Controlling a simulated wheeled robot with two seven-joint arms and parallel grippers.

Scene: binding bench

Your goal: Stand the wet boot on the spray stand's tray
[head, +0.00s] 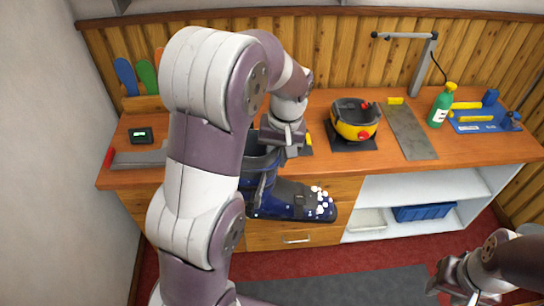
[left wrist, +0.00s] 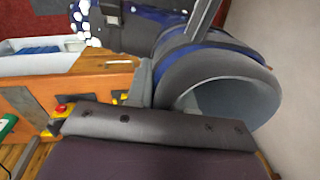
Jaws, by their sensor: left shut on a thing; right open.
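The wet boot (head: 290,199) is dark blue with a grey cuff and white dots on its toe. It hangs in front of the bench's drawer front, toe to the right. My left gripper (head: 281,150) is shut on its cuff; my arm hides part of the boot. In the left wrist view the boot's open cuff (left wrist: 232,92) fills the right. A grey plate (head: 410,132) lies on the bench below a thin grey post with a side arm; I cannot tell whether this is the spray stand. My right gripper (head: 440,280) is open and empty at lower right.
A green bottle (head: 441,105) and a blue-yellow jig (head: 482,117) are at the right. A small black display (head: 141,135) is at the left. Open shelves below hold a blue bin (head: 425,212).

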